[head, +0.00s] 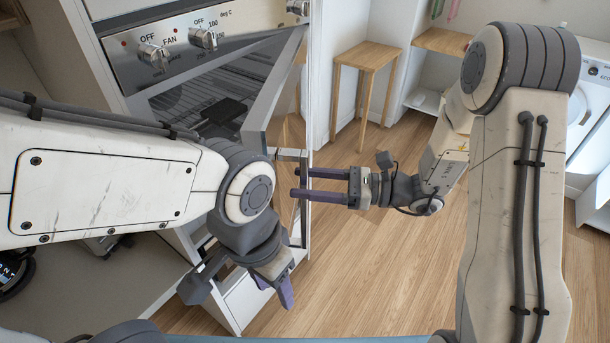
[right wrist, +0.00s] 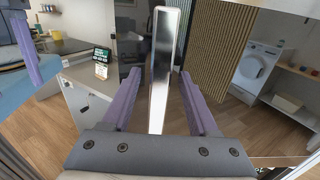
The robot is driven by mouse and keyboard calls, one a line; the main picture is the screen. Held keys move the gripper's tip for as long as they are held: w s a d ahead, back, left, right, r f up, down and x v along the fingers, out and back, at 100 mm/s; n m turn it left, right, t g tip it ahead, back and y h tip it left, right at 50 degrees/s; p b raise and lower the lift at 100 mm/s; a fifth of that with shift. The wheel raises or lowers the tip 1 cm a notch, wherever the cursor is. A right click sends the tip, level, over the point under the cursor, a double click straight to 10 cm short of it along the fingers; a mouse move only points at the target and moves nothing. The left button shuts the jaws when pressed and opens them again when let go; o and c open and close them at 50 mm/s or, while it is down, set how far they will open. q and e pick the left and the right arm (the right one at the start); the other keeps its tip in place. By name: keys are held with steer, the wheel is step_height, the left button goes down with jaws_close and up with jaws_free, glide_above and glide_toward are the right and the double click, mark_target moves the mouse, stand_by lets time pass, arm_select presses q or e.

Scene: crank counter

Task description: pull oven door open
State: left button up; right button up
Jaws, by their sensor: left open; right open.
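The oven (head: 190,45) stands at the upper left in the head view. Its door (head: 262,110) stands partly open, swung out from the front, and a dark rack shows inside. The metal handle (head: 304,215) is an upright bar on the door's outer face. My right gripper (head: 297,183) is open, its purple fingers reaching the handle from the right. In the right wrist view the handle (right wrist: 164,70) stands between the open fingers, with gaps on both sides. My left gripper (head: 276,290) is open and empty, below and in front of the door.
Control knobs (head: 203,38) line the panel above the oven opening. A wooden stool (head: 366,65) stands behind on the wood floor. A white washing machine (head: 590,90) is at the far right. Floor right of the door is clear.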

steer(key=shift+a, duration=0.35)
jaws_close()
stand_by(1.2)
